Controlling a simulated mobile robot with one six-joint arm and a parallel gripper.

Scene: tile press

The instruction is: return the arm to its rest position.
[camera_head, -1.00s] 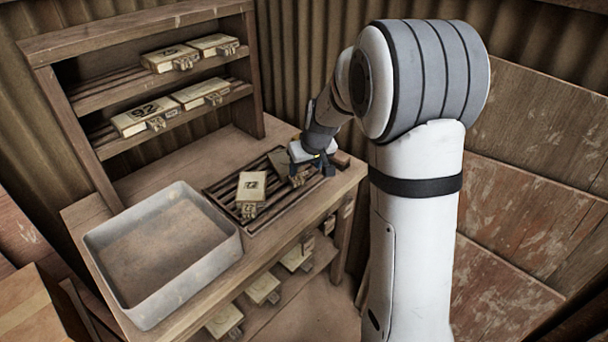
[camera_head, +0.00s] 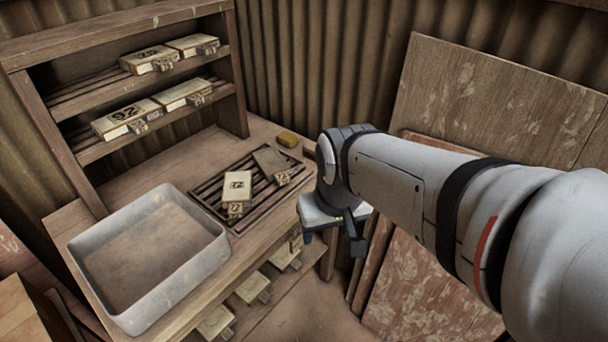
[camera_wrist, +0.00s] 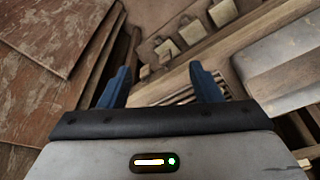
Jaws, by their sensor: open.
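My gripper (camera_head: 335,240) hangs to the right of the bench, past its front right edge, with nothing between its jaws. In the wrist view my gripper (camera_wrist: 160,88) shows two blue fingers spread well apart. My arm reaches in from the right of the head view and bends down at the wrist. Two labelled tile blocks lie on the slatted rack: a pale one (camera_head: 238,186) near the middle and a darker one (camera_head: 270,163) at its far right. Both are clear of my gripper.
A grey tray (camera_head: 213,250) stands on the bench's left part. A shelf unit (camera_head: 243,100) behind holds several blocks, and more sit on a lower shelf. Wooden panels (camera_head: 490,95) lean against the right wall, close to my arm.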

